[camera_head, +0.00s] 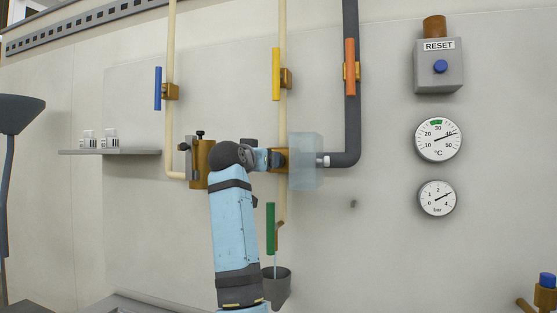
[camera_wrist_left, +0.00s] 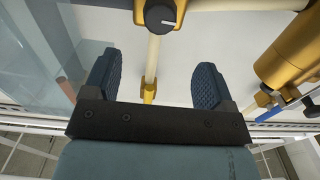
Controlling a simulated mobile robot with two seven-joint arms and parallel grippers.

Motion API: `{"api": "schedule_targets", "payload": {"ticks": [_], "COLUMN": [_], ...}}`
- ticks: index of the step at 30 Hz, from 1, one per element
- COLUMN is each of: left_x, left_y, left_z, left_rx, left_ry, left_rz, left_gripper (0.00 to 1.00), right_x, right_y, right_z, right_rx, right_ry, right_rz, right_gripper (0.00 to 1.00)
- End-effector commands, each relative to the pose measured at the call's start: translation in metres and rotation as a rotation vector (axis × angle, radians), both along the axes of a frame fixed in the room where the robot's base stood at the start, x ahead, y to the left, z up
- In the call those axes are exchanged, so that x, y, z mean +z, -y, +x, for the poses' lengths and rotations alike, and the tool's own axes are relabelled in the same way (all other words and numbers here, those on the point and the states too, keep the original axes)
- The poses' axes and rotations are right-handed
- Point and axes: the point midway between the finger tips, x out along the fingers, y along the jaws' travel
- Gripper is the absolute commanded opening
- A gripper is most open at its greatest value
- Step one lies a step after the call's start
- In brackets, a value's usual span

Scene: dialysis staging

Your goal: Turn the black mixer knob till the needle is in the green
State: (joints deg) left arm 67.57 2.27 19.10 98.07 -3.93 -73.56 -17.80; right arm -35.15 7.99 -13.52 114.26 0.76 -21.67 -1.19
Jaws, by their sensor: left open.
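The black mixer knob (camera_wrist_left: 160,15), round with a white mark line, sits on a brass body at the top of the left wrist view. My left gripper (camera_wrist_left: 156,80) is open, with its dark blue fingers apart and nothing between them; the knob is beyond the fingertips. In the head view my left gripper (camera_head: 272,158) is at the brass mixer (camera_head: 282,160), and I cannot pick out the knob there. The temperature dial (camera_head: 438,139) has a green band at its top. Its needle points right, near 40, outside the green. My right gripper is not in view.
A translucent box (camera_head: 306,162) adjoins the mixer. Blue (camera_head: 158,88), yellow (camera_head: 276,74), orange (camera_head: 350,67) and green (camera_head: 271,228) handles hang on pipes. A bar gauge (camera_head: 437,198) and reset box (camera_head: 439,72) are at right. A brass cylinder (camera_wrist_left: 288,55) is near the right finger.

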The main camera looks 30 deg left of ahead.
Motion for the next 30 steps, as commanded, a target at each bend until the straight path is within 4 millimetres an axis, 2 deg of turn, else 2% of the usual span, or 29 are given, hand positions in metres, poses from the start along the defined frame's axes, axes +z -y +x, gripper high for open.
{"api": "schedule_targets", "payload": {"ticks": [9, 15, 21, 29, 30], "left_x": [0.002, 0.002, 0.000, 0.000, 0.000], "left_y": [-0.016, -0.023, -0.026, -0.027, -0.027], "left_z": [0.067, 0.097, 0.110, 0.111, 0.111], "left_rx": [-0.001, -0.001, 0.000, 0.001, 0.001], "left_ry": [-0.002, -0.001, 0.001, 0.001, 0.001], "left_rz": [-0.001, 0.000, 0.000, 0.000, 0.000], "left_gripper": [0.78, 0.78, 0.78, 0.78, 0.73], "right_x": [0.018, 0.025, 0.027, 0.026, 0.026], "right_y": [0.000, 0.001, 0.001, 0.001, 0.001], "right_z": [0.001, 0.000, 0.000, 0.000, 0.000], "right_rx": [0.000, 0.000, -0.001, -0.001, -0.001], "right_ry": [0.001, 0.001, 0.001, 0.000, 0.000], "right_rz": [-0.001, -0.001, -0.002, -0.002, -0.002], "right_gripper": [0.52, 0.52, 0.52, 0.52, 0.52]}}
